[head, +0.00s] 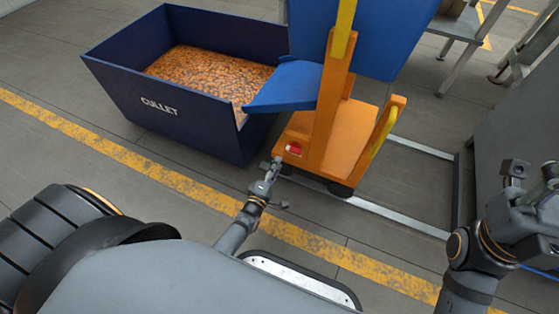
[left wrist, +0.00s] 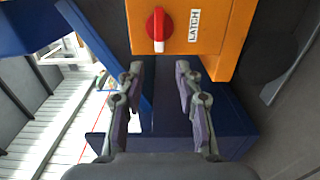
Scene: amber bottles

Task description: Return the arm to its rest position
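My left gripper (head: 267,180) is in front of the orange stand, just below the red latch knob (head: 294,149) in the head view. In the left wrist view, its two fingers (left wrist: 158,98) are apart with nothing between them. The red knob (left wrist: 156,26) with a white pointer sits on the orange box ahead of the fingertips, beside a "LATCH" label; a gap shows between fingers and knob. My right gripper (head: 530,185) is raised at the right edge of the head view; whether its fingers are open is unclear.
A navy bin (head: 125,100) marked "CULLET" holds many amber pieces. The orange stand (head: 345,135) carries a blue hopper (head: 375,35) with a blue lip over the bin. Grey metal rails (head: 395,212) lie on the floor right of it. A grey panel (head: 515,110) stands far right.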

